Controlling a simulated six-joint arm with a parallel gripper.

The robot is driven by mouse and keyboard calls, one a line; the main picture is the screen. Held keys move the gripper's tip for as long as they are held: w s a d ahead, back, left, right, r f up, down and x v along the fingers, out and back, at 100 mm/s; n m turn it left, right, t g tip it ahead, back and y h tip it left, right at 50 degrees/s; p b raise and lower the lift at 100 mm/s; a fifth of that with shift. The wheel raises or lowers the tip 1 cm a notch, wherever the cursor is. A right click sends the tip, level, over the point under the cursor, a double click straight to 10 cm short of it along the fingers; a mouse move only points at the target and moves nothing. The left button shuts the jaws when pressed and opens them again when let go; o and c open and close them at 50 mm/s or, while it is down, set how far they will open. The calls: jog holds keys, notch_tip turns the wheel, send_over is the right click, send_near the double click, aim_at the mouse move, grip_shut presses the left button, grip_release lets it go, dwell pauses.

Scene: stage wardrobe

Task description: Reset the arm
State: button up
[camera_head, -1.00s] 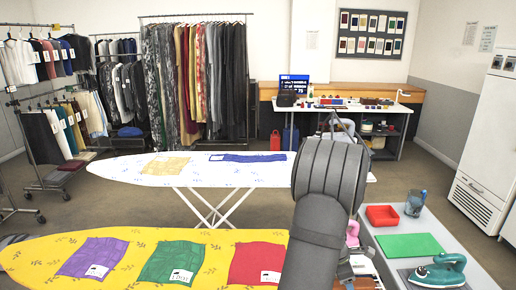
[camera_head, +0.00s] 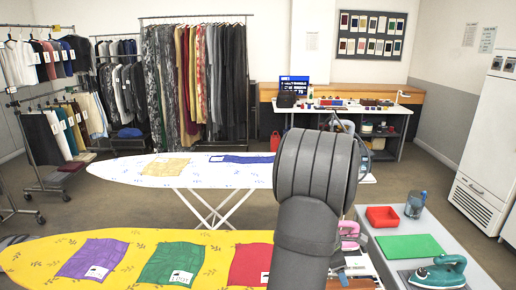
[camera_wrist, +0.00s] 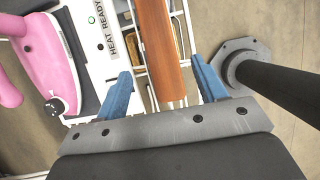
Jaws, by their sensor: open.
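My gripper (camera_wrist: 167,90) shows in the wrist view with its two blue fingers apart. A reddish-brown bar (camera_wrist: 158,45) shows beyond and between the fingers; I cannot tell whether it touches them. The gripper looks down over a white unit marked "HEAT READY" (camera_wrist: 108,40) and a pink iron (camera_wrist: 58,68) at the left. The pink iron shows partly beside my arm (camera_head: 349,232).
A yellow ironing board (camera_head: 30,258) holds purple, green and red cloths at the front left. A white ironing board (camera_head: 130,172) stands behind it.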

jog(key=x, duration=0.9)
notch_tip(320, 180, up, 4)
jog(key=shift+r, duration=0.2)
jog(key=s+d+r, duration=0.6)
jog(key=s+r, duration=0.1)
jog(key=s, duration=0.3)
jog(key=m+g+y, duration=0.1)
jog(key=m+g, duration=0.2)
jog(key=m, duration=0.6)
send_near(350, 284)
jog(key=a+f, duration=0.2)
jog(key=w+a+f+m+y, duration=0.1)
jog(key=w+a+m, duration=0.2)
jog(key=a, duration=0.2)
jog(key=w+a+m+g+y, duration=0.1)
jog(key=w+a+m, duration=0.1)
jog(key=a, duration=0.3)
jog(key=w+a+f+m+y, duration=0.1)
jog(key=w+a+m, duration=0.2)
jog(key=w+a, duration=0.1)
jog(key=shift+a+f+m, duration=0.3)
jog(key=shift+a+f, duration=0.05)
jog(key=shift+a, duration=0.25)
